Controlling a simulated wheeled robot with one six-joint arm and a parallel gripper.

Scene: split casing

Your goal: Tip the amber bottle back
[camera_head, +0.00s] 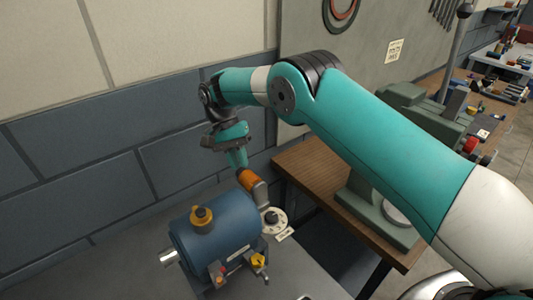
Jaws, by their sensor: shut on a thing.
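The amber bottle (248,181) is orange at its upper end, with a brownish-grey lower part. It leans, running from upper left to lower right, above the far end of the blue motor casing. My gripper (238,164) comes down on the bottle from above and is shut on its orange end. The fingertips are small in this view, and their exact contact with the bottle is hard to make out.
A blue cylindrical casing (215,243) with a yellow-orange cap (202,216) stands on the grey bench just below the bottle. A pale round disc (273,221) and a small label (284,234) lie to its right. A wooden table (315,180) with a green machine (372,212) is further right.

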